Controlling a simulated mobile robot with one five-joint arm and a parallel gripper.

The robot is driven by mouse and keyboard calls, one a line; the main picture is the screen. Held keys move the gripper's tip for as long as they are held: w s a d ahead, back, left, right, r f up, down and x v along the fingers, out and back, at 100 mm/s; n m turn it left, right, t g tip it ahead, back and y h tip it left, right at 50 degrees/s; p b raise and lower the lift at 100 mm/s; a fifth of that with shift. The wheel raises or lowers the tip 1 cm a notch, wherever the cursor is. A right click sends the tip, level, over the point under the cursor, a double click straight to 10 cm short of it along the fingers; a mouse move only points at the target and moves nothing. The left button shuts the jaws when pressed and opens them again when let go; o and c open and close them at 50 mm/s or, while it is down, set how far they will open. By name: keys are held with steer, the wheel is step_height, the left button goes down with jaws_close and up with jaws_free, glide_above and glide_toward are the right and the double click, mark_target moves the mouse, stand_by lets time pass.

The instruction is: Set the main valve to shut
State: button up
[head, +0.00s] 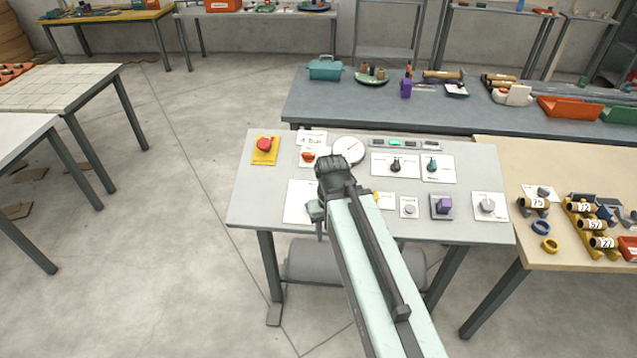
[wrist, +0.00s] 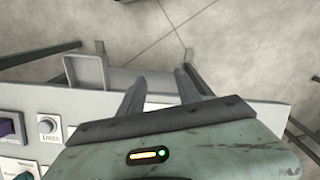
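The grey control panel table (head: 265,205) stands in front of me with several controls, and I cannot read which one is the main valve. An orange knob (head: 308,156) sits on a white plate left of a round gauge (head: 349,150). A purple handle (head: 444,204) sits on a grey plate at the right, and a purple part also shows at the left edge of the wrist view (wrist: 7,127). My gripper (wrist: 160,82) is open and empty, its two fingers apart over the panel's near edge. My arm hides part of the panel's middle.
A red button on a yellow plate (head: 264,146), dark and green switches (head: 396,165), a grey knob (head: 487,205) and a small round knob (head: 409,208) share the panel. A beige table (head: 490,160) with labelled rolls adjoins at right.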

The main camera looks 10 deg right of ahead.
steer(key=w+d+r+m+t+p, duration=0.3)
steer(key=w+r+m+p, duration=0.45)
steer(key=w+m, duration=0.6)
steer(key=shift+m+y, duration=0.4)
steer(key=shift+m, duration=0.55)
steer(key=b+x, duration=0.2)
steer(key=b, duration=0.1)
steer(key=s+b+x, duration=0.1)
steer(key=b+x, duration=0.4)
steer(key=shift+a+f+b, duration=0.15)
steer(key=shift+f+b, duration=0.25)
steer(key=shift+f, duration=0.1)
steer(key=shift+s+r, duration=0.1)
steer(key=shift+r, duration=0.05)
steer(key=shift+c, duration=0.3)
jaws_close()
